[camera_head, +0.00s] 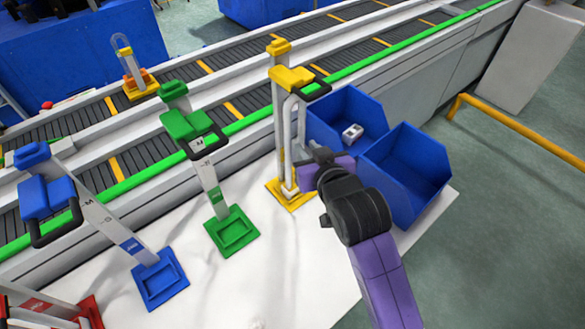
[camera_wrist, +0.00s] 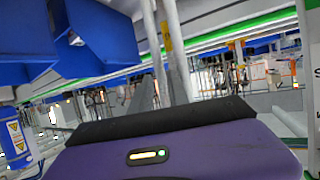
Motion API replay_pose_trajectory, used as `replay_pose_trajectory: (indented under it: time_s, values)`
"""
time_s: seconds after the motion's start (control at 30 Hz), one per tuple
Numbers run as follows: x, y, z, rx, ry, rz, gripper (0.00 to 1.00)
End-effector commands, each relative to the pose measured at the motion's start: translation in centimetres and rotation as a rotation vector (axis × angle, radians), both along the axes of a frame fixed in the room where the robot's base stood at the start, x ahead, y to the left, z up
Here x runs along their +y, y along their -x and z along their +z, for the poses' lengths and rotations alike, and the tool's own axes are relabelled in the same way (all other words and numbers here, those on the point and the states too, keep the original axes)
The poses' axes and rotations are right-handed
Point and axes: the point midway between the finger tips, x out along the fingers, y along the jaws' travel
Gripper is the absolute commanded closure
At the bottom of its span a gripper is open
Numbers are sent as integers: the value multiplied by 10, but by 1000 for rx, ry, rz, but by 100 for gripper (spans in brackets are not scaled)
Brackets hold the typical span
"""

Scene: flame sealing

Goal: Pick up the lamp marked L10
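I cannot read an L10 mark in either view. A pale looped tube, probably a lamp (camera_head: 287,140), stands upright at the yellow stand (camera_head: 277,187) in the head view. Two pale upright tubes (camera_wrist: 176,62) show just beyond my gripper's dark edge in the wrist view. My purple gripper (camera_head: 304,174) is low beside the yellow stand, at or very near the tube's lower part. Another looped lamp (camera_head: 123,46) stands in an orange holder (camera_head: 141,85) on the conveyor.
Green (camera_head: 232,231), blue (camera_head: 160,279) and red (camera_head: 90,312) stands are on the white table (camera_head: 225,290). Two blue bins (camera_head: 405,170) lie behind and right of my gripper; one holds a small white object (camera_head: 352,132). The conveyor (camera_head: 200,90) runs behind.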

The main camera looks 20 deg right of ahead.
Motion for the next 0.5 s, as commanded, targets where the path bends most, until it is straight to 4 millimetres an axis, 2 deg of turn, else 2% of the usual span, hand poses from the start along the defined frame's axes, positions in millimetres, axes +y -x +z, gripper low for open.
replay_pose_trajectory:
  time_s: [0.3,0.5]
  values:
    - [-1,-38,-12,0,0,0,79]
    - [-2,-45,-16,-2,0,1,79]
